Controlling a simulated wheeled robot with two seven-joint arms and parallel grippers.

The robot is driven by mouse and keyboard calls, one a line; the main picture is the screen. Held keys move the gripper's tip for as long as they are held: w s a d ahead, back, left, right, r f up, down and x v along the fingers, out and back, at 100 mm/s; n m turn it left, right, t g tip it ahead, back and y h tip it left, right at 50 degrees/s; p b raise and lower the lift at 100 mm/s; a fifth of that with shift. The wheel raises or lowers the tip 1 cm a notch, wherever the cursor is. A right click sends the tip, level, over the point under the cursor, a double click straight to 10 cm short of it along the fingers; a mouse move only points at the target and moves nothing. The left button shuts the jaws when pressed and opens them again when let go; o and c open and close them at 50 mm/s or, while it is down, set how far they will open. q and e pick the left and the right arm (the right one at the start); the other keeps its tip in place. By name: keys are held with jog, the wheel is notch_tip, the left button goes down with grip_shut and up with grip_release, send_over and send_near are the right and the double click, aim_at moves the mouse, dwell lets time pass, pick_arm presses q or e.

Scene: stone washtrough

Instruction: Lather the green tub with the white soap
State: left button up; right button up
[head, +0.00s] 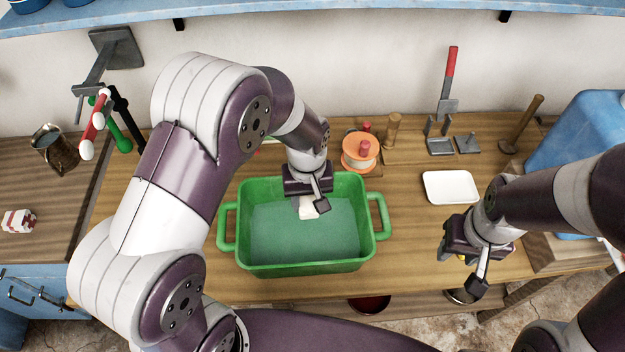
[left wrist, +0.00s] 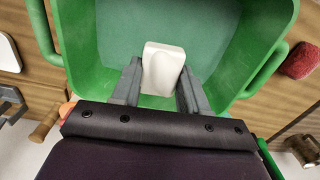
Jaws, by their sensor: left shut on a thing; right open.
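The green tub (head: 305,268) stands on the wooden bench, with a handle at each side. Its inner floor looks a duller blue-green than its walls. My left gripper (head: 309,204) is inside the tub near its back wall, pointing down. It is shut on the white soap (head: 308,212), a pale block that also shows between the fingers in the left wrist view (left wrist: 163,70). I cannot tell whether the soap touches the tub floor. My right gripper (head: 462,272) is open near the bench's front edge, right of the tub; what lies under it is mostly hidden.
A white tray (head: 451,187) lies right of the tub. Behind the tub stand an orange-and-white spool (head: 360,152) and a wooden peg (head: 392,130). A metal jug (head: 55,148) and a red-and-white block (head: 18,221) are at left. A blue container (head: 580,135) stands at right.

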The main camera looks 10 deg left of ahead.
aim_at(305, 212)
pick_arm(q)
jog(key=shift+s+f+b, duration=0.2)
jog(key=shift+s+b, duration=0.15)
jog(key=shift+s, duration=0.25)
jog(key=shift+s+f+b, duration=0.2)
jog(key=shift+s+b, duration=0.1)
jog(key=shift+s, duration=0.3)
jog(key=shift+s+f+b, duration=0.1)
jog(key=shift+f+b, duration=0.45)
jog(key=f+b, duration=0.6)
jog(key=f, duration=0.1)
jog(key=w+f+b, duration=0.1)
jog(key=f+b, duration=0.2)
jog(key=shift+f+b, duration=0.4)
jog(key=shift+f, duration=1.05)
pick_arm(e)
notch_tip(305, 212, down, 13)
jog(key=s, duration=0.1)
jog(key=shift+s+r, duration=0.2)
jog(key=shift+s, duration=0.15)
